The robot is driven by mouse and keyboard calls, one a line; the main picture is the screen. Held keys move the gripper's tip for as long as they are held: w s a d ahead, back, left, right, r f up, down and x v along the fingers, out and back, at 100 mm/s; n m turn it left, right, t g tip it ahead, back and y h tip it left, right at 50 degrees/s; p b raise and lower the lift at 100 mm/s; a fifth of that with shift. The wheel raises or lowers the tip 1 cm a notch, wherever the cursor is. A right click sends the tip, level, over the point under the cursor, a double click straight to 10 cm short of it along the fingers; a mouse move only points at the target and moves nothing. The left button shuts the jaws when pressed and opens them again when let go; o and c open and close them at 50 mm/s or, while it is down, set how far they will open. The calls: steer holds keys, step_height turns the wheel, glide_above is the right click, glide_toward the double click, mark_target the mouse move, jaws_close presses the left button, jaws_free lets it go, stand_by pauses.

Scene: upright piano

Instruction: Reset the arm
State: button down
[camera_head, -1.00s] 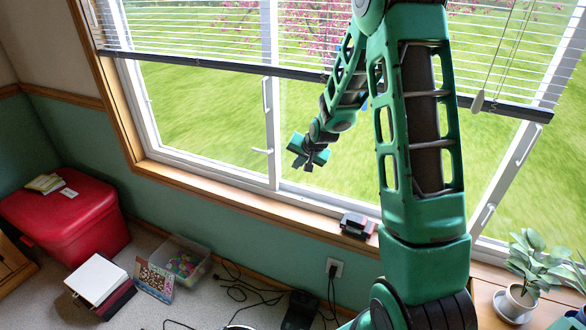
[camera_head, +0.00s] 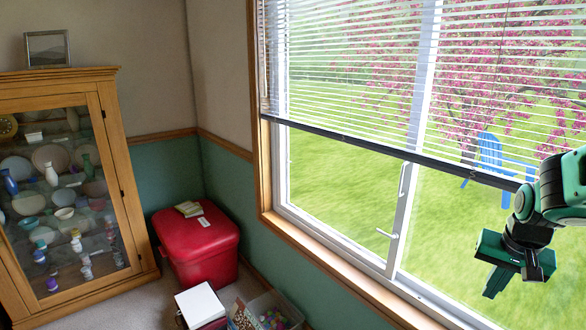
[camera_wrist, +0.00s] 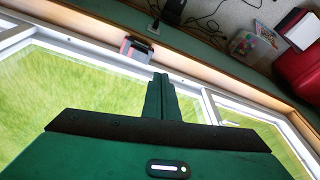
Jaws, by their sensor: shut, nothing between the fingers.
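My gripper (camera_head: 510,272) is at the right edge of the head view, in front of the window, with part of my green arm behind it. In the wrist view its fingers (camera_wrist: 160,80) are together, with nothing between them. They point toward the window sill, and a small dark and red object (camera_wrist: 137,48) lies on the sill just beyond them to the left. Most of my arm is outside the head view.
A window with blinds (camera_head: 400,80) fills the right side. A glass-front cabinet (camera_head: 118,170) stands at the left, and a red chest (camera_head: 197,248) sits in the corner. A white box (camera_head: 200,302) and a clear bin (camera_head: 285,312) are on the floor.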

steer(key=s+a+r+g, duration=0.1)
steer(key=s+a, duration=0.1)
steer(key=s, duration=0.8)
steer(key=s+a+r+g+y, duration=0.1)
steer(key=s+r, duration=0.1)
steer(key=s, duration=0.8)
steer(key=shift+a+r+n+g, duration=0.2)
steer(key=shift+a+n+g, duration=0.15)
steer(key=shift+n+g, duration=0.05)
steer(key=shift+w+f, duration=0.25)
steer(key=shift+w, duration=0.35)
